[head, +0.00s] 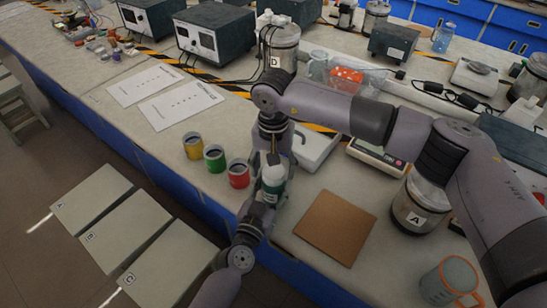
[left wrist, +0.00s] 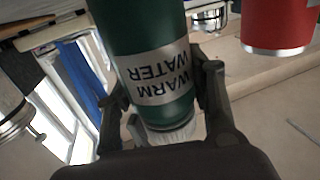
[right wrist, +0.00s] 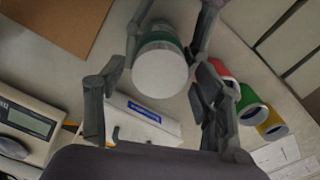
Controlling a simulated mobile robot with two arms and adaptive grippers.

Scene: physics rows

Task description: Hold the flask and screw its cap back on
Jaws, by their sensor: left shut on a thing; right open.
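A green flask (head: 270,196) with a grey "WARM WATER" label stands upright near the table's front edge. My left gripper (left wrist: 165,92) is shut on the flask, with its fingers on either side of the body; the flask fills the middle of the left wrist view (left wrist: 150,60). A white cap (right wrist: 160,70) sits on top of the flask; I cannot tell how tightly it is seated. It also shows in the head view (head: 273,174). My right gripper (right wrist: 166,60) is open above the flask, with its fingers apart on both sides of the cap.
Yellow (head: 193,146), green (head: 214,158) and red (head: 238,173) cans stand just left of the flask. A brown mat (head: 336,228) lies clear on the right. A scale (head: 376,160), jar A (head: 408,212) and an orange-grey container (head: 449,283) are farther right.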

